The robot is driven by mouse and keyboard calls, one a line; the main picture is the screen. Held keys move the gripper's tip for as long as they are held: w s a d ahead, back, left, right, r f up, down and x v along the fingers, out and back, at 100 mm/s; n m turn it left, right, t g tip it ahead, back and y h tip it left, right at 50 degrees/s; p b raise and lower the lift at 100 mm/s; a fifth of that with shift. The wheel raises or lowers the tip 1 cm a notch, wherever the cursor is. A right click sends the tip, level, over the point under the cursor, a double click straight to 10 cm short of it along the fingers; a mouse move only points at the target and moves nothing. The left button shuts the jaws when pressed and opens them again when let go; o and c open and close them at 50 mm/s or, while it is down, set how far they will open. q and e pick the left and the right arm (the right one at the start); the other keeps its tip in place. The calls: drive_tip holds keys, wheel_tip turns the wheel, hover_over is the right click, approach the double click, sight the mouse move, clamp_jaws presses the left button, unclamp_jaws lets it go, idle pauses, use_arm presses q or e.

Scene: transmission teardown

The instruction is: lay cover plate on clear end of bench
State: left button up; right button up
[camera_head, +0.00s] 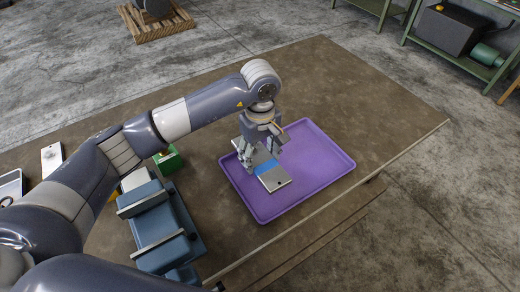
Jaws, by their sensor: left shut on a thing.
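A flat grey metal cover plate (274,182) with a blue band and a small dark hole is at the purple tray, in the middle of the head view. My left gripper (259,159) comes down from above and is shut on the plate. The gripper hides part of the plate. I cannot tell whether the plate touches the tray or hangs just above it. The brown bench (370,98) is bare at its far right end. My right gripper is not in view.
The purple tray (325,187) lies near the bench's front edge. A blue vise-like fixture (165,225), a green block (169,161) and a light plate (51,158) are to the left. A green shelf (460,58) and a wooden pallet (160,27) stand beyond the bench.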

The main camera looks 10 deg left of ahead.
sight(260, 166)
use_arm(q)
drive_tip(key=shift+d+f, duration=0.1)
drive_tip(key=shift+f, duration=0.45)
wheel_tip(260, 166, down, 4)
drive_tip(key=shift+r+b, duration=0.15)
drive_tip(key=shift+b, duration=0.7)
drive_tip(key=shift+f, duration=0.55)
drive_tip(key=shift+f+b, duration=0.3)
drive_tip(key=shift+f, duration=0.05)
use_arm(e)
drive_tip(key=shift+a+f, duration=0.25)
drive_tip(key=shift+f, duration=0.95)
use_arm(q)
drive_tip(key=shift+f+b, duration=0.4)
drive_tip(key=shift+b, duration=0.05)
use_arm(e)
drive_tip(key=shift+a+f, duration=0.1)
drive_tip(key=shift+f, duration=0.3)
use_arm(q)
drive_tip(key=o, duration=1.8)
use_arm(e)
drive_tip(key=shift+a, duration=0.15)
